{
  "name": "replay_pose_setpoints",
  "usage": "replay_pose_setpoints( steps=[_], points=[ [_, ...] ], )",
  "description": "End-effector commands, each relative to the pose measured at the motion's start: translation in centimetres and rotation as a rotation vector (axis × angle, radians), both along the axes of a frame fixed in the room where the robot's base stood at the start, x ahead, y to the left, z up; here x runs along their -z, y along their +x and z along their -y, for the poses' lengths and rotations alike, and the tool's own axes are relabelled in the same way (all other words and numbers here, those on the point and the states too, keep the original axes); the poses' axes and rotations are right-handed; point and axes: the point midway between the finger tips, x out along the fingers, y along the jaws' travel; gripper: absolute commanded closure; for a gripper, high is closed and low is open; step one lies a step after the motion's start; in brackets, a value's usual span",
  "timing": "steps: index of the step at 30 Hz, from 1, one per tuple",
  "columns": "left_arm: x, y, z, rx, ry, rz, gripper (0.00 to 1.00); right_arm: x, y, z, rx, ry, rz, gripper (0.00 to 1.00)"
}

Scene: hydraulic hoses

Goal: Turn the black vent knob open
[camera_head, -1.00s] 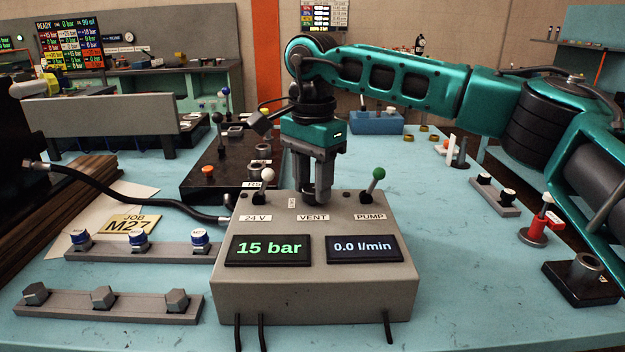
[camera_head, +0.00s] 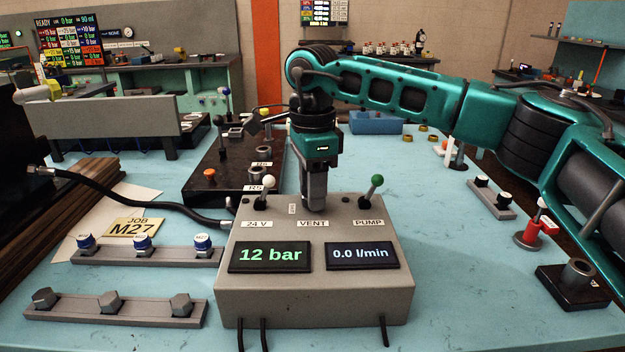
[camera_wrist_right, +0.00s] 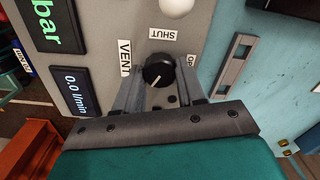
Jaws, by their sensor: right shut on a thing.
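The black vent knob (camera_wrist_right: 158,71) sits on the grey control box (camera_head: 315,302); a white line on its top shows in the right wrist view. The SHUT label (camera_wrist_right: 160,33) is beside it, and another label (camera_wrist_right: 190,61) is partly covered by a finger. My right gripper (camera_head: 314,207) points straight down behind the VENT label (camera_head: 313,223), with its fingers on both sides of the knob, shut on it. In the head view the gripper hides the knob. The pressure display (camera_head: 270,256) reads 12 bar. My left gripper is not in view.
A white-tipped lever (camera_head: 269,183) and a green-tipped lever (camera_head: 375,182) stand on either side of my right gripper. The flow display (camera_head: 362,255) reads 0.0 l/min. A black hose (camera_head: 150,205) runs on the left.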

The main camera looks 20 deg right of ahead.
Motion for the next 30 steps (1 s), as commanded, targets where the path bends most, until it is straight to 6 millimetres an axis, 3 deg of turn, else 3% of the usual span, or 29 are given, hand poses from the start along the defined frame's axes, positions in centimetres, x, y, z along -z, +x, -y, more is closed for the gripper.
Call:
replay_pose_setpoints(
  steps=[30],
  points=[
    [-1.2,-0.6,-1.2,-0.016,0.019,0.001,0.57,-0.1,0.0,0.0,0.911,0.0,0.001,0.91]
  ],
)
